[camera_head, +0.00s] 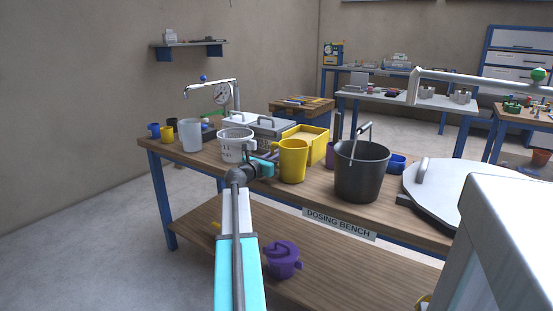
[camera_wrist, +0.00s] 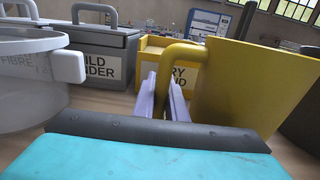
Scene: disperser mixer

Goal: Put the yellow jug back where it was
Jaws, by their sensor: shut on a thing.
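The yellow jug (camera_head: 293,161) is upright at the dosing bench (camera_head: 340,207), between a white jug and a black bucket. My gripper (camera_head: 272,163) comes in from the left and is shut on its handle. In the wrist view my two fingers (camera_wrist: 172,95) close around the yellow handle, and the jug's body (camera_wrist: 245,85) fills the right side. Whether the jug's base touches the bench top cannot be told.
The white jug (camera_head: 236,145) stands close left of my gripper. The black bucket (camera_head: 362,169) stands right. Behind are a yellow bin (camera_head: 313,146) and a grey lidded bin (camera_head: 268,131). A large round lid (camera_head: 450,192) lies at the right. A purple pot (camera_head: 283,260) is on the lower shelf.

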